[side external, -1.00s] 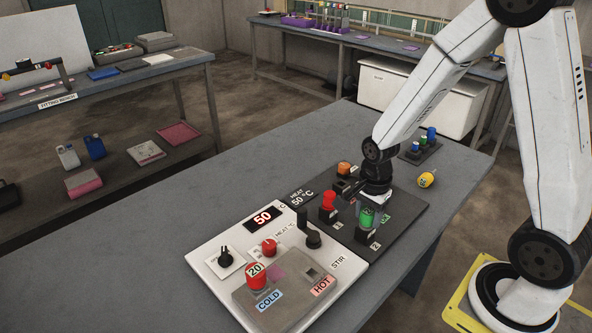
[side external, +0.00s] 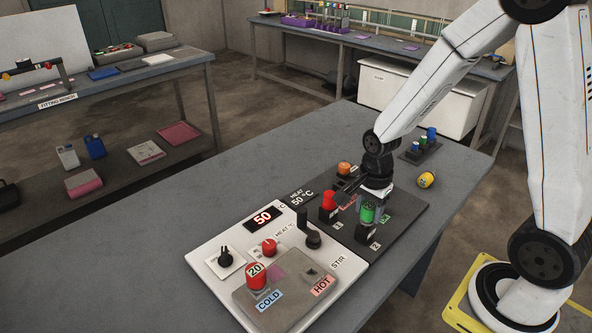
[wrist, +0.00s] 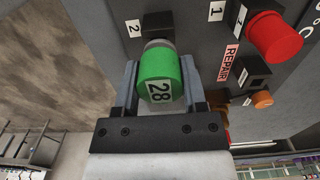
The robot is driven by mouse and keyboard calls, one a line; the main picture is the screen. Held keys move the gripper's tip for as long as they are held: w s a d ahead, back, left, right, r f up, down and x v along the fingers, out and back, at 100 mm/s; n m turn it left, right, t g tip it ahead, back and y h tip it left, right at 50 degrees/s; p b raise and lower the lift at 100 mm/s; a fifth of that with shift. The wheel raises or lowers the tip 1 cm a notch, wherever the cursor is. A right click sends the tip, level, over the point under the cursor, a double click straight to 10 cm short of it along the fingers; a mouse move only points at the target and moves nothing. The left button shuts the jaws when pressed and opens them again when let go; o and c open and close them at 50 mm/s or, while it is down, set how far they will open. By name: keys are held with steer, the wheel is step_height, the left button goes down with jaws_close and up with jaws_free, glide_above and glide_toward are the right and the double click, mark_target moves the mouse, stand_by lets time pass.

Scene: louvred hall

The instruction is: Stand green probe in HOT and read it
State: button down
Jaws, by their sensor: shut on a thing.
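My gripper (side external: 374,196) is shut on the green probe (side external: 367,212), whose cap shows 28 in the wrist view (wrist: 160,80). The probe is upright over the black socket block marked 2 (side external: 364,236). A grey part shows below its cap. I cannot tell whether its lower end is still in the socket. The HOT socket (side external: 313,272) is a small square hole in the grey block (side external: 290,298), beside the pink HOT label (side external: 323,286), and looks empty. A red probe showing 20 (side external: 257,275) stands by the COLD label (side external: 269,299).
The white panel (side external: 204,268) has a display (side external: 264,218) reading 50 and several knobs. Another red probe (side external: 328,200) stands at socket 1, left of my gripper. A yellow piece (side external: 427,180) lies right of the dark board. The table's left part is clear.

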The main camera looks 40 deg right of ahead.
steer(key=shift+r, duration=4.05)
steer(key=shift+a, duration=0.1)
steer(key=shift+w+a, duration=0.15)
steer(key=shift+a, duration=0.35)
steer(key=a+r+n, duration=0.2)
steer(key=a+n, duration=0.4)
steer(key=a, duration=1.1)
steer(key=shift+a+f, duration=0.1)
steer(key=shift+f, duration=0.05)
step_height(320, 180, down, 7)
steer(key=shift+r, duration=0.2)
